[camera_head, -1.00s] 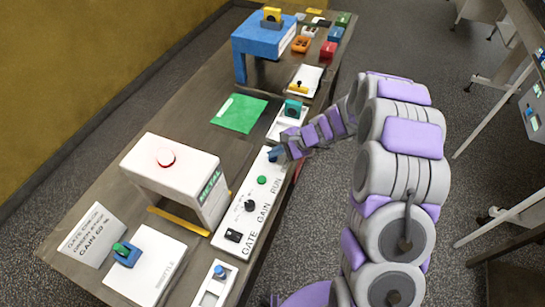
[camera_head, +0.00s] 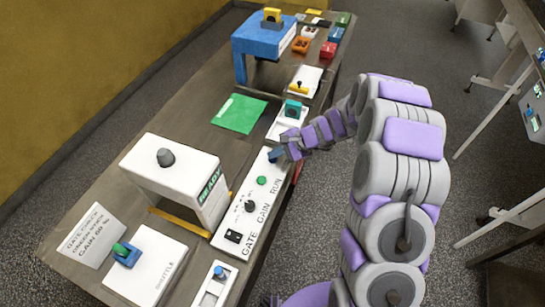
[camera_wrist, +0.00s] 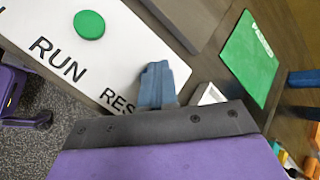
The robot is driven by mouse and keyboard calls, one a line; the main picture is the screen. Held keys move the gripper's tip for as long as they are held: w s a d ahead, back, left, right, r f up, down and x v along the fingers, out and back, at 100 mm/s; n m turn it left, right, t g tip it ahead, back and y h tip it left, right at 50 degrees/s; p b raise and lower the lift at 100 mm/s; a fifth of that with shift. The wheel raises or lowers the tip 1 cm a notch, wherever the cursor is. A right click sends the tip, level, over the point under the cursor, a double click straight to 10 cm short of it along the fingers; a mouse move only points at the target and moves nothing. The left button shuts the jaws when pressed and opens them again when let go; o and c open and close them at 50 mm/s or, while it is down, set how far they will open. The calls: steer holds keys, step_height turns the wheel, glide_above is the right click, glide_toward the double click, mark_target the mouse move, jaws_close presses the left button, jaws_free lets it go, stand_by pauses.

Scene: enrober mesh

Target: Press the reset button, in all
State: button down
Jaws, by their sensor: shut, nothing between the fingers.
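The long white control panel (camera_head: 224,243) lies along the table's right edge, marked GATE, GAIN and RUN. The wrist view shows RUN and the letters RES on the panel (camera_wrist: 135,50). My gripper (camera_head: 276,155) is shut and empty at the panel's far end; its blue fingertips (camera_wrist: 157,85) are down beside the RES lettering. The reset button is hidden by the fingers, so I cannot tell whether they touch it. The white detector box (camera_head: 160,185) has a dark grey lamp (camera_head: 166,158) and a sign reading READY (camera_head: 209,186).
A green RUN button (camera_head: 262,180) also shows in the wrist view (camera_wrist: 89,25). Near it are a black knob (camera_head: 250,206) and a black switch (camera_head: 233,237). A green sheet (camera_head: 240,113) lies behind, and a blue stand (camera_head: 265,36) is farther off.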

mark_target(275, 159)
steer(key=shift+r+p, duration=0.45)
steer(key=shift+r, duration=0.35)
steer(key=shift+r+p, duration=1.7)
steer(key=shift+r, duration=0.8)
steer(key=s+d+r+n+g+h, duration=0.25)
steer(key=s+r+n, duration=0.35)
steer(key=s+r, duration=0.8)
steer(key=s+d+r+n+h, duration=0.1)
steer(key=s+d, duration=0.3)
steer(key=s, duration=0.4)
steer(key=s+d+r+n+h, duration=0.1)
steer(key=s+d+n+h, duration=0.1)
steer(key=s, duration=0.7)
steer(key=s+d+r+n+h, duration=0.1)
steer(key=s+d+h, duration=0.2)
steer(key=s+d, duration=0.3)
steer(key=shift+s+d+n+h+b, duration=0.3)
steer(key=shift+s+d+h+b, duration=0.1)
steer(key=shift+s, duration=0.85)
